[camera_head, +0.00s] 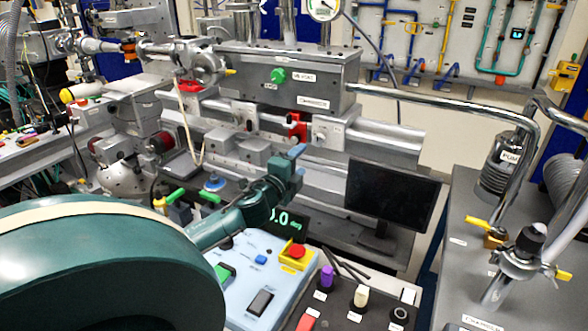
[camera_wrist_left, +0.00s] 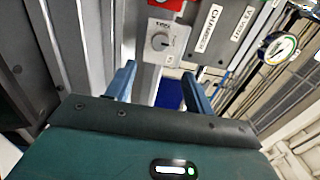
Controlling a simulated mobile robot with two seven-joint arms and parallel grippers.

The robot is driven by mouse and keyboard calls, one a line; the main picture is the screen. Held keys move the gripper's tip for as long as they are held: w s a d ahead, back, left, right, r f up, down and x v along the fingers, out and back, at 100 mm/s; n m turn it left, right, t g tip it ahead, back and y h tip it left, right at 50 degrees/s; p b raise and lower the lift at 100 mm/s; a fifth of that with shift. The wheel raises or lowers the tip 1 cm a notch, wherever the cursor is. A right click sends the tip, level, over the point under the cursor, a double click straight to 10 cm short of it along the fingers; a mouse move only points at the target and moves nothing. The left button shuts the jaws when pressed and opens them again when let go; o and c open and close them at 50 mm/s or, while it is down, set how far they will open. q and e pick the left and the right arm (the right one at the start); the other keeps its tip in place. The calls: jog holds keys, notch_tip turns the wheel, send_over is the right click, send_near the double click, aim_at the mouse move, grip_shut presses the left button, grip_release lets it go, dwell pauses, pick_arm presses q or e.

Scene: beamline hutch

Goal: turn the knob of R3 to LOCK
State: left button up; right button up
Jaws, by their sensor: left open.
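The grey knob (camera_wrist_left: 160,41) sits on a light plate in the left wrist view, with small print around it that is too small to read. A red part lies just above it in that view. In the head view a small grey box (camera_head: 326,133) with a white label stands beside a red part, below the long chamber; I cannot read the label or make out the knob's setting. My left gripper (camera_head: 296,160) is open and empty in front of and below that box. In the left wrist view its blue fingers (camera_wrist_left: 159,72) point towards the knob, apart from it. My right gripper is not in view.
A long grey chamber (camera_head: 330,92) with a green knob (camera_head: 278,75) is above. A black monitor (camera_head: 388,197) stands to the right. A light-blue console (camera_head: 250,270) with a red button (camera_head: 296,252) lies below my left arm. Pipework stands at right.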

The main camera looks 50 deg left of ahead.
pick_arm(q)
jog(key=shift+v, duration=1.1)
